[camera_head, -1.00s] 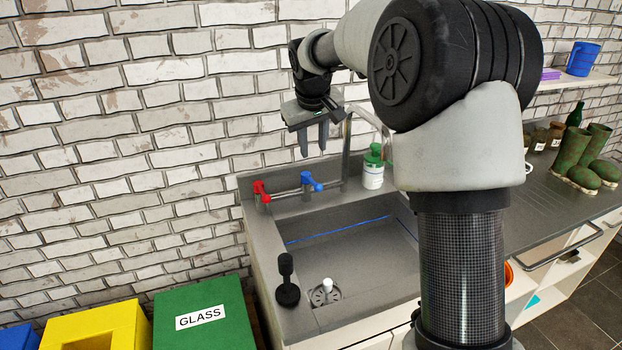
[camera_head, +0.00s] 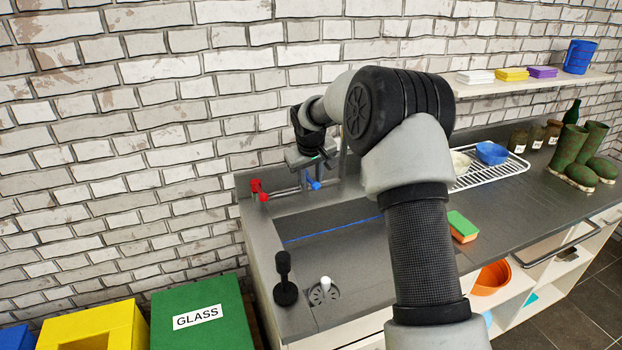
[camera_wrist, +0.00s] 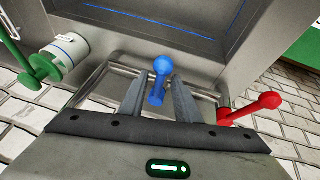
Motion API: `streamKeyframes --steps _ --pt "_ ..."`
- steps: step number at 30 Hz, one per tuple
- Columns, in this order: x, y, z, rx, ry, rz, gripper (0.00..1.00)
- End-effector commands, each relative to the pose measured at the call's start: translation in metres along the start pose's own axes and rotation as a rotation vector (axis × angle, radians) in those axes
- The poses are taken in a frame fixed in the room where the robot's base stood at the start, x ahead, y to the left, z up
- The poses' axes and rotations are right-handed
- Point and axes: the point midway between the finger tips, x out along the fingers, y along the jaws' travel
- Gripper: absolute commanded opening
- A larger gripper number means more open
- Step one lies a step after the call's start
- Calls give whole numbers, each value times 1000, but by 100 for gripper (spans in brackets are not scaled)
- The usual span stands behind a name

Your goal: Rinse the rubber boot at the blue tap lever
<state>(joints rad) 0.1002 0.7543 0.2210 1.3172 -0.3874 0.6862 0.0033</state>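The blue tap lever (camera_head: 313,184) stands at the back of the sink beside the red lever (camera_head: 259,190). My gripper (camera_head: 315,170) is low at the blue lever. In the wrist view my gripper (camera_wrist: 158,92) has its fingers apart, with the blue lever (camera_wrist: 159,80) between them; contact cannot be made out. The red lever (camera_wrist: 252,109) is to the right there. The green rubber boots (camera_head: 580,157) stand on the counter at the far right, away from my gripper, one upright pair with rounded toes.
The sink (camera_head: 330,245) has a white plug and a black plunger (camera_head: 284,280) at its left. A soap dispenser (camera_wrist: 62,58) is left of the lever in the wrist view. A sponge (camera_head: 462,227), dish rack (camera_head: 490,166) and jars are on the counter.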

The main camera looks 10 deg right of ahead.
Motion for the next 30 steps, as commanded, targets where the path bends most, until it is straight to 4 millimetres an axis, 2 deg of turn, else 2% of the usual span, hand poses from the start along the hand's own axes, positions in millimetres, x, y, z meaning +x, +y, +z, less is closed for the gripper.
streamKeyframes --steps 7,12,20,30 --pt "0 0 0 0 0 0 29" --pt "0 0 0 0 0 0 1" --pt "0 2 0 -7 1 -3 0" --pt "1 10 1 -117 24 -48 0"
